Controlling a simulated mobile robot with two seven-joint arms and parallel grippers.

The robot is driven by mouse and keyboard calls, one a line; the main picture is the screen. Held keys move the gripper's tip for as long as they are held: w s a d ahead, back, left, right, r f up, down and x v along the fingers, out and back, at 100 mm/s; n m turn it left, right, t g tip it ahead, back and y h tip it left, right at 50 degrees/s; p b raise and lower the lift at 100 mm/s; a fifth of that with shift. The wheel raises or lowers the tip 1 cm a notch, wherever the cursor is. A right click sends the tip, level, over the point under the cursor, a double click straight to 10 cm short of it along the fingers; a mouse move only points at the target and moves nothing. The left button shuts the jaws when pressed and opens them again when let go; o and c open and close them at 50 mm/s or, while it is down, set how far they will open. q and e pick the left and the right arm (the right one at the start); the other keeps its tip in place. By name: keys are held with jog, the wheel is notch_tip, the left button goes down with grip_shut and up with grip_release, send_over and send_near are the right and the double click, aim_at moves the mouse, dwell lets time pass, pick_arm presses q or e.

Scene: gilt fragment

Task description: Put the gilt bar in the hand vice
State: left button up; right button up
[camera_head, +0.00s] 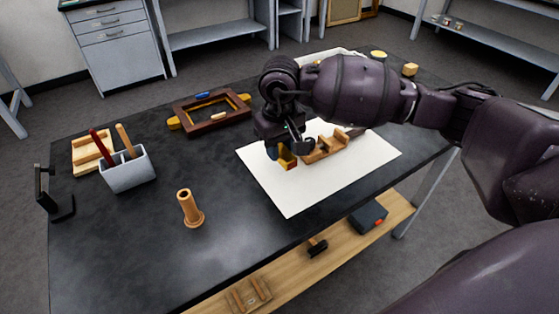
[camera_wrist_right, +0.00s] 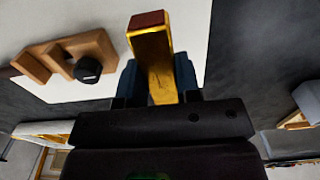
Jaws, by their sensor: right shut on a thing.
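The gilt bar (camera_head: 287,160) is gold with a red-brown end. It also shows in the right wrist view (camera_wrist_right: 154,62), pointing away from the wrist. My right gripper (camera_head: 280,152) is shut on it; its blue fingertips press the two sides in the wrist view (camera_wrist_right: 157,80). The wooden hand vice (camera_head: 318,153) lies on the white sheet just right of the bar, apart from it. In the wrist view the vice (camera_wrist_right: 40,66) shows at the left with a black knob. The arm partly covers the vice's surroundings. My left gripper is not in view.
The white sheet (camera_head: 290,202) lies on the dark table (camera_head: 120,235). A wooden frame (camera_head: 212,122) is behind left. A turned wooden piece (camera_head: 190,208) stands at front left. A grey tool holder (camera_head: 128,172) and a black stand (camera_head: 60,208) are farther left.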

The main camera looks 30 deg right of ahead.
aim_at(280, 170)
jog(key=shift+f, duration=2.2)
jog(key=shift+f, duration=0.1)
jog(key=shift+f+b, duration=0.1)
jog(key=shift+b, duration=0.25)
jog(key=o, duration=0.9)
jog(key=shift+o, duration=0.4)
